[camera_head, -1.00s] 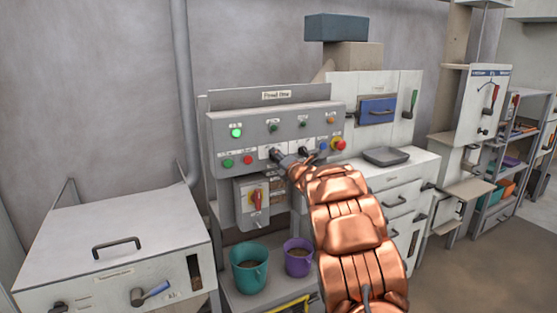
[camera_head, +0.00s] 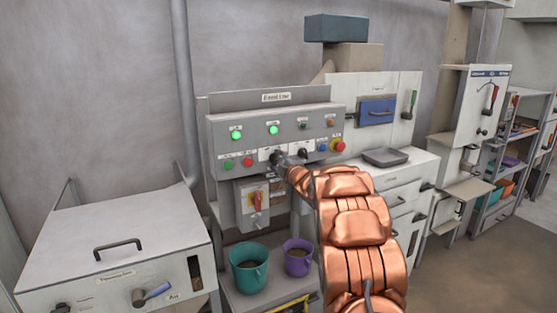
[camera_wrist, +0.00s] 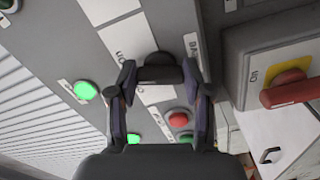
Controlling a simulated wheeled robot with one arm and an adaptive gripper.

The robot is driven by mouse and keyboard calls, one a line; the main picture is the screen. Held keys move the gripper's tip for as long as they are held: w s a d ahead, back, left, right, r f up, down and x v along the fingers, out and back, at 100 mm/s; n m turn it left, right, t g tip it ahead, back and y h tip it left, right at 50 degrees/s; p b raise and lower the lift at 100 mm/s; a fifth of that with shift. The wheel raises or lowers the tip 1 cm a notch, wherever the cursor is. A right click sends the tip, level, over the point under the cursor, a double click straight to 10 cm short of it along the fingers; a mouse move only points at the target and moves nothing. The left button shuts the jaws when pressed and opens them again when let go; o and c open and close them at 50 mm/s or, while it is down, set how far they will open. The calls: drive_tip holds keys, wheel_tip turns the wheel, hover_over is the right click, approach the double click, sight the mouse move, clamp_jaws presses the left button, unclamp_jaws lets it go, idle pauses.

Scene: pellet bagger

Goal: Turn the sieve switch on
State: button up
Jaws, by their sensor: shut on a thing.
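The control panel (camera_head: 222,146) is a grey box with lamps, push buttons and black switch knobs. My gripper (camera_head: 280,159) reaches its lower row. In the wrist view my gripper (camera_wrist: 161,82) has its two fingers on either side of a black switch knob (camera_wrist: 161,62), shut on it. The knob's label is partly covered, and I cannot read whether it names the sieve. Another black knob (camera_head: 303,153) sits just to the right in the head view. Two green lamps are lit: the left one (camera_head: 236,134) and the second (camera_head: 273,129).
A red rotary handle (camera_head: 257,201) on a yellow plate sticks out below the panel. A red stop button (camera_head: 340,146) is at the panel's right. A teal bucket (camera_head: 248,268) and a purple bucket (camera_head: 298,257) stand beneath.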

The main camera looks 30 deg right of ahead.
drive_tip(key=shift+m+p, duration=0.45)
drive_tip(key=shift+m, duration=0.75)
drive_tip(key=o, duration=1.2)
drive_tip(key=shift+c, duration=0.2)
drive_tip(key=s+a, duration=0.1)
drive_tip(key=s, duration=1.1)
drive_tip(key=shift+a+m, duration=0.1)
drive_tip(key=shift+m, duration=0.2)
